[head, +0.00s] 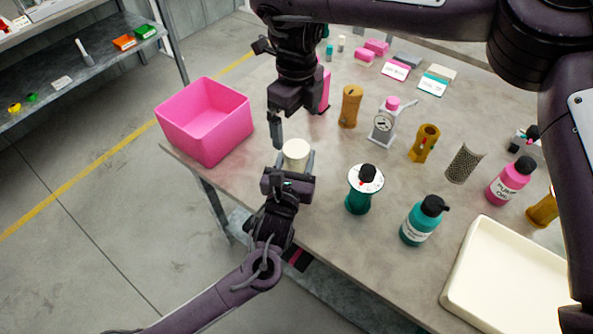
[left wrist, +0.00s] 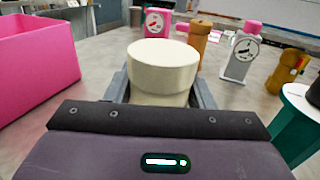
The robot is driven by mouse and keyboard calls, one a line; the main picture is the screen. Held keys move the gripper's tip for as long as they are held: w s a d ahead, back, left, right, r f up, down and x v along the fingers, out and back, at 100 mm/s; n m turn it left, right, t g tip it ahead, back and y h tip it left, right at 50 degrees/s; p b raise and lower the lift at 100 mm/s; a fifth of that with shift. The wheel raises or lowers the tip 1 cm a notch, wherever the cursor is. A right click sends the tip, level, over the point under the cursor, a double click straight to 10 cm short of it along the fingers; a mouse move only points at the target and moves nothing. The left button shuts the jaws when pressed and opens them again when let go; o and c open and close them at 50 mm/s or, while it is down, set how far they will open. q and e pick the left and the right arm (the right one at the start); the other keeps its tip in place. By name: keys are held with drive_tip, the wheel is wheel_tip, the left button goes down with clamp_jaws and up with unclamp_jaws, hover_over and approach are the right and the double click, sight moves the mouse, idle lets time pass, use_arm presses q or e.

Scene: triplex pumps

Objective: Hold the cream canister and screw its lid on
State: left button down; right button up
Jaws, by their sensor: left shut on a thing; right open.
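The cream canister (head: 296,151) stands upright near the table's left edge, and it also shows in the left wrist view (left wrist: 165,72). A wider cream cap-like part, which looks like its lid (left wrist: 163,52), sits on top of a narrower body; I cannot tell how tightly it is seated. My left gripper (head: 292,165) is shut around the canister's body from the near side, one finger on each side. My right gripper (head: 277,135) is open, pointing down, above and slightly left of the canister, apart from it. Its second finger is mostly hidden.
A pink bin (head: 205,120) stands left of the canister. A teal-based round gauge (head: 364,190) and a teal bottle (head: 423,220) stand to the right. A wooden-coloured cylinder (head: 350,106) and white dial device (head: 386,122) stand behind. A cream tray (head: 510,280) lies front right.

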wheel_tip(320, 180, up, 9)
drive_tip(key=shift+f, duration=0.2)
use_arm(q)
drive_tip(key=c, duration=0.6)
unclamp_jaws()
drive_tip(key=shift+b+v, duration=0.3)
drive_tip(key=shift+v, duration=3.6)
use_arm(e)
drive_tip(key=shift+f, duration=0.3)
